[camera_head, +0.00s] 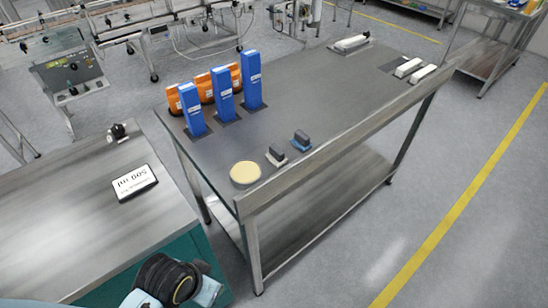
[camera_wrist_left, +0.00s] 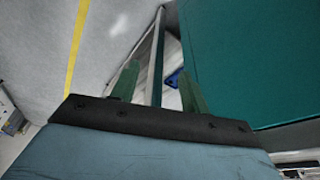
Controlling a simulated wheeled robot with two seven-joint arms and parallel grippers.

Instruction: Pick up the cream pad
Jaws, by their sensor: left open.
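The cream pad (camera_head: 245,173) is a round, pale yellow disc lying flat on the grey table (camera_head: 300,115), near its front left corner. Nothing touches it. In the left wrist view my left gripper (camera_wrist_left: 158,90) is open, with two greenish fingers apart and nothing held between them. That view shows floor and a teal panel, and not the pad. In the head view only part of my arm shows at the bottom left, well short of the pad. My right gripper is in neither view.
Two small dark-handled blocks (camera_head: 301,141) stand right of the pad. Blue boxes (camera_head: 222,93) and orange packs (camera_head: 190,98) stand behind it. White items (camera_head: 408,68) lie at the far right.

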